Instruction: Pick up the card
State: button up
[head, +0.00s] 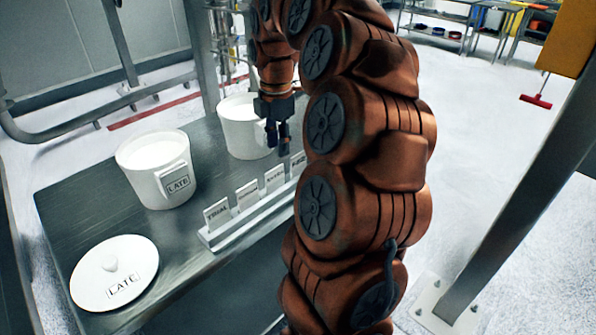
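A pale rack (250,222) stands along the table's right edge with several small labelled cards upright in it. The nearest card (217,214) reads "TRIAL". Behind it stand a second card (247,195), a third card (275,179) and a far card (298,161), their labels too small to read surely. My arm partly covers the far end of the rack. My gripper (277,148) points down above and behind the third and far cards, in front of the far white pot. Its two dark fingers look apart, with nothing seen between them.
A white pot (145,165) labelled "LATE" and a far white pot (238,120) stand on the dark metal table (75,205). A white lid (90,275), also labelled "LATE", lies at the near left. A metal post (203,60) rises behind the table.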

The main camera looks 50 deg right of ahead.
jog(key=n, duration=0.2)
send_over(299, 157)
jog(key=f, duration=0.1)
notch_tip(299, 157, down, 6)
jog(key=shift+w+d+f+p, duration=0.1)
jog(key=shift+f+p, duration=0.1)
jog(key=shift+p, duration=0.55)
jog(key=shift+f, duration=0.7)
jog(key=shift+c, duration=0.4)
grip_shut()
